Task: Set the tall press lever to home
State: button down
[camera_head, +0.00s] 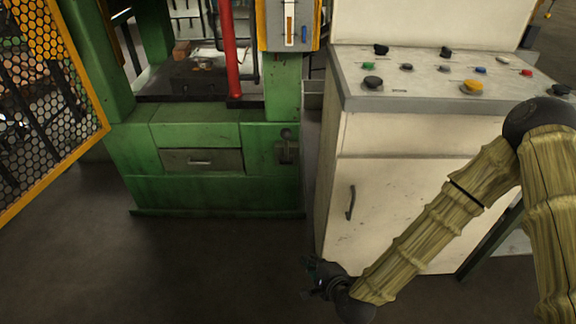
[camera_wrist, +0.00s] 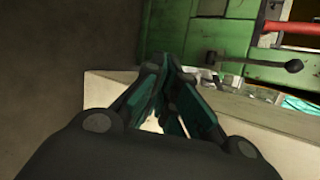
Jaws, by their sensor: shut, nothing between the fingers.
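The green press (camera_head: 215,175) stands left of centre in the head view. A black lever with a round knob (camera_head: 286,133) sits on its lower right front. In the wrist view this lever (camera_wrist: 255,62) shows as a thin rod with a ball end, right of my fingers. A thick red bar (camera_head: 230,50) rises upright on the press; its lower end (camera_wrist: 290,27) shows in the wrist view. Which one the task means is not marked. My gripper (camera_head: 322,276) is low, in front of the cabinet's lower left. In the wrist view its fingers (camera_wrist: 166,62) are shut and empty, apart from the lever.
A pale control cabinet (camera_head: 400,180) with several buttons on top stands right of the press. It also lies beneath my fingers in the wrist view (camera_wrist: 98,85). An orange-framed mesh guard (camera_head: 50,110) is at the left. Dark floor (camera_head: 180,270) before the press is clear.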

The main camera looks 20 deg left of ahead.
jog(key=w+a+r+m+t+b, duration=0.4)
jog(key=w+r+m+t+b, duration=0.1)
jog(key=w+r+m+b, duration=0.2)
jog(key=w+a+r+m+t+y+b, duration=0.1)
jog(key=w+a+r+m+t+b, duration=0.4)
jog(key=w+r+m+b, duration=0.2)
jog(key=m, duration=0.2)
jog(key=shift+m+t+y, duration=0.3)
jog(key=shift+m, duration=0.1)
jog(key=shift+a, duration=0.1)
jog(key=b+x, duration=0.4)
jog(key=x, duration=1)
jog(key=shift+b, duration=0.35)
